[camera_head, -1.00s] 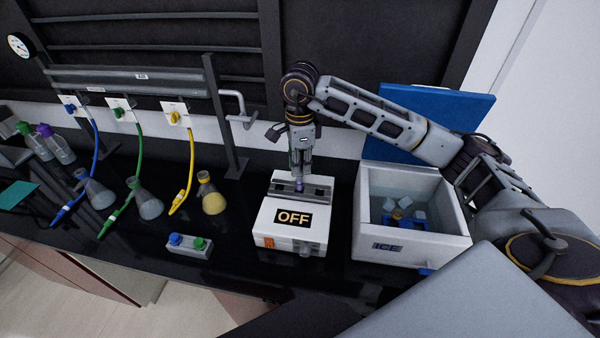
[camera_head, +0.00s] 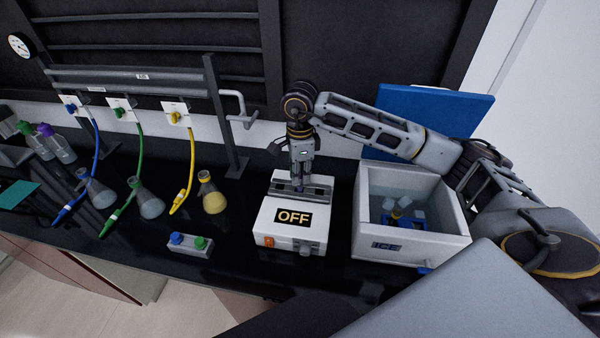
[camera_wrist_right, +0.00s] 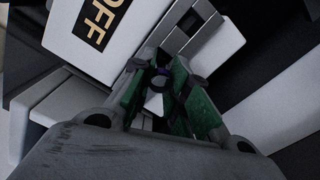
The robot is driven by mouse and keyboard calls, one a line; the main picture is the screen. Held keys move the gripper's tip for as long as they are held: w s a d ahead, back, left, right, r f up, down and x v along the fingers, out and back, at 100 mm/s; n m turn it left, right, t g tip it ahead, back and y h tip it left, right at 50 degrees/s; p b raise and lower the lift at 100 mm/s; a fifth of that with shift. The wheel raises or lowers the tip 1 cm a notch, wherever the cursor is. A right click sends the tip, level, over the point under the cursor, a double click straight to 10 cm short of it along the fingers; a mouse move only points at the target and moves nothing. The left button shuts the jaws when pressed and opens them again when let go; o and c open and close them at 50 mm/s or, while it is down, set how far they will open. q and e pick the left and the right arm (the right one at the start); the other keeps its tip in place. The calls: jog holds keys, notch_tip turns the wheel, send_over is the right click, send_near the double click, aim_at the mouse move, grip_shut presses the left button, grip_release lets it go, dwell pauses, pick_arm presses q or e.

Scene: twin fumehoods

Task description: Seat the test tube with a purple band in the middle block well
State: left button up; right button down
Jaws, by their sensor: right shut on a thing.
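My right gripper (camera_head: 301,180) points straight down over the grey block on top of the white heater labelled OFF (camera_head: 290,238). It is shut on the test tube with a purple band (camera_head: 300,183), of which only a bit of purple shows at the fingertips. In the right wrist view the tube's round top (camera_wrist_right: 158,80) sits between the green finger pads, over the block (camera_wrist_right: 192,40). The tube's lower part and the wells are hidden, so how deep it stands in the block cannot be told. My left gripper is not in view.
The ice box (camera_head: 410,244) with its blue lid behind stands right of the heater. Bare black bench lies in front.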

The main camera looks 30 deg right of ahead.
jog(key=shift+f, duration=0.15)
jog(key=c, duration=1.4)
grip_release()
jog(key=shift+o, duration=0.2)
jog(key=shift+r, duration=0.2)
notch_tip(320, 180, up, 10)
jog(key=shift+f+b, duration=0.1)
jog(key=shift+b, duration=0.75)
jog(key=shift+r, duration=1.05)
jog(key=shift+s, duration=0.1)
